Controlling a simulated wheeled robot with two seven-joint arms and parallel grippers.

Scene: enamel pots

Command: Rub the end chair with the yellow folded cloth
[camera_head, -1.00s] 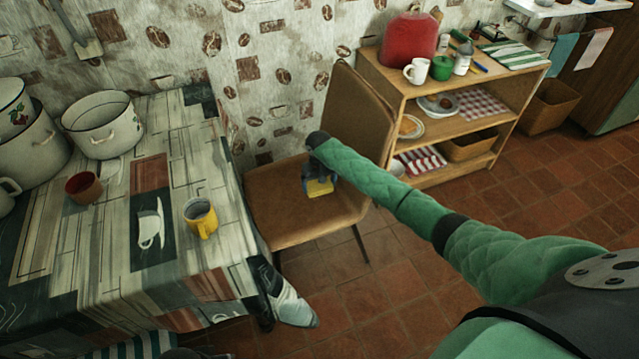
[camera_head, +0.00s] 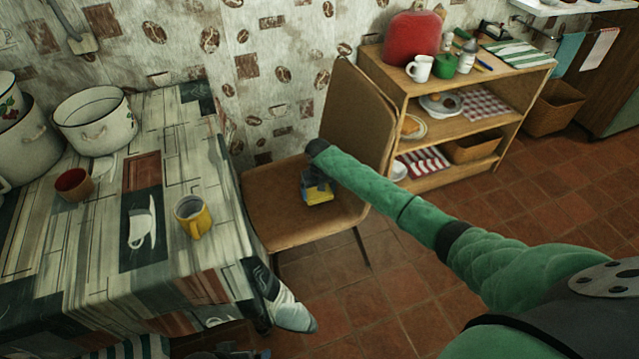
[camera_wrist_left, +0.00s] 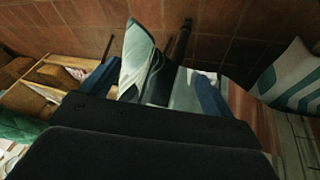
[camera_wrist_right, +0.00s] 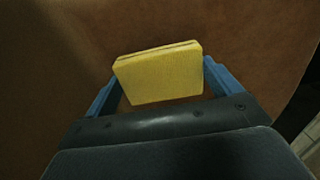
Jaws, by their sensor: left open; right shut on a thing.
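The end chair (camera_head: 277,218) has a brown seat and backrest and stands between the table and the shelf. My right gripper (camera_head: 317,191) is over the right part of the seat, shut on the yellow folded cloth (camera_head: 320,197). In the right wrist view the cloth (camera_wrist_right: 158,80) sits flat-sided between the blue fingers, with brown seat behind it; I cannot tell whether it presses on the seat. My left gripper (camera_wrist_left: 152,88) is open and empty in the left wrist view, low by the hanging tablecloth corner (camera_wrist_left: 138,55).
The table (camera_head: 95,235) on the left holds enamel pots (camera_head: 97,122), a red-brown cup (camera_head: 73,185) and a yellow mug (camera_head: 193,216). A wooden shelf (camera_head: 465,117) with a red container (camera_head: 413,38) stands behind and right of the chair. The tiled floor (camera_head: 400,285) at front is clear.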

